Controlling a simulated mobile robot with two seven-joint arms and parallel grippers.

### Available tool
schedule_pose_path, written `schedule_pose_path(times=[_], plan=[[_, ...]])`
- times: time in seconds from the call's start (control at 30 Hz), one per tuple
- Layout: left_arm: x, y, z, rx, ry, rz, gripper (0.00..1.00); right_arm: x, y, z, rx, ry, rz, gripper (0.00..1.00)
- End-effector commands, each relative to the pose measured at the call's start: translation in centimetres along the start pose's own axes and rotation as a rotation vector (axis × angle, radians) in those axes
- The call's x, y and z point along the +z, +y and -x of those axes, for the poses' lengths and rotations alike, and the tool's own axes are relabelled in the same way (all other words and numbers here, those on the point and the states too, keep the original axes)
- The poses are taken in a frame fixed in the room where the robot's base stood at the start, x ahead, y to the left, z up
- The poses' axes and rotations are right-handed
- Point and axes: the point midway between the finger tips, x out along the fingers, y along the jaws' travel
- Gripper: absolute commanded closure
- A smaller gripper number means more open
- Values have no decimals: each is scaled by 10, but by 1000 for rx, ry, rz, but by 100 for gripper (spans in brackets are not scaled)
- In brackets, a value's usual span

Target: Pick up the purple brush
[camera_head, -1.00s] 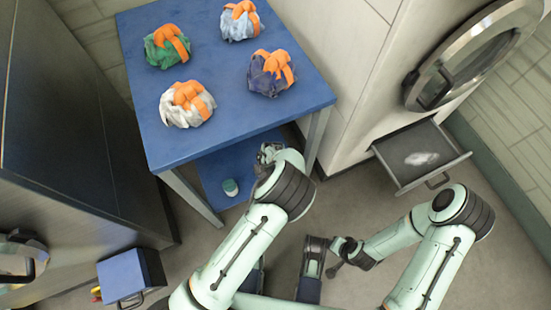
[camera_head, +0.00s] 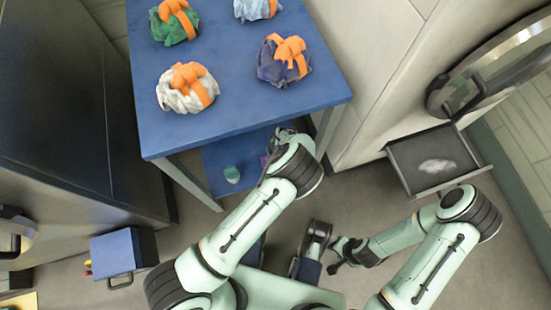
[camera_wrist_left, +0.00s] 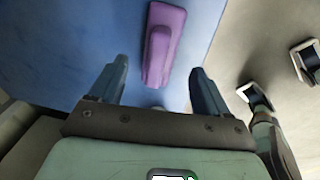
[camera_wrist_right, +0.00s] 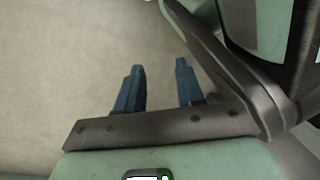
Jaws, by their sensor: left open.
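The purple brush (camera_wrist_left: 162,45) lies on the blue lower shelf (camera_wrist_left: 75,40) in the left wrist view. In the head view only a small purple part of the brush (camera_head: 265,160) shows beside my left gripper (camera_head: 285,135), on the lower shelf (camera_head: 215,165) under the table. My left gripper (camera_wrist_left: 157,88) is open, with its fingertips apart on either side of the brush's near end and nothing between them in its grip. My right gripper (camera_wrist_right: 160,82) is open and empty above the bare floor. It also shows in the head view (camera_head: 335,258).
The blue table top (camera_head: 235,122) above the shelf holds several cloth bundles with orange straps, such as a white one (camera_head: 175,100). A green-and-white container (camera_head: 232,174) stands on the shelf. A blue box (camera_head: 112,252) is at lower left.

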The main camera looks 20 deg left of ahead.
Motion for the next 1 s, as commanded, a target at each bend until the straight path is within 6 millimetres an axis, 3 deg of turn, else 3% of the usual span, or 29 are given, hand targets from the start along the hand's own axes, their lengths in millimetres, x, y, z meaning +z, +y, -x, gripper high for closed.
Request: schedule_pose_path(times=[0.33,0.57,0.6,0.77,0.8,1.0], plan=[[0,0,-47,0,1,-1,23,29,23,-18,46,-106,-33,63],[1,1,-49,0,-1,-1,23,31,25,-18,51,-116,-36,63],[1,1,-49,0,-1,-1,29,31,25,-18,50,-115,-36,63],[0,1,-49,0,0,-1,81,31,25,-18,50,-114,-35,63],[0,1,-49,0,0,0,87,31,25,-18,50,-114,-35,63],[0,1,-49,0,0,0,87,31,25,-18,49,-114,-34,63]])
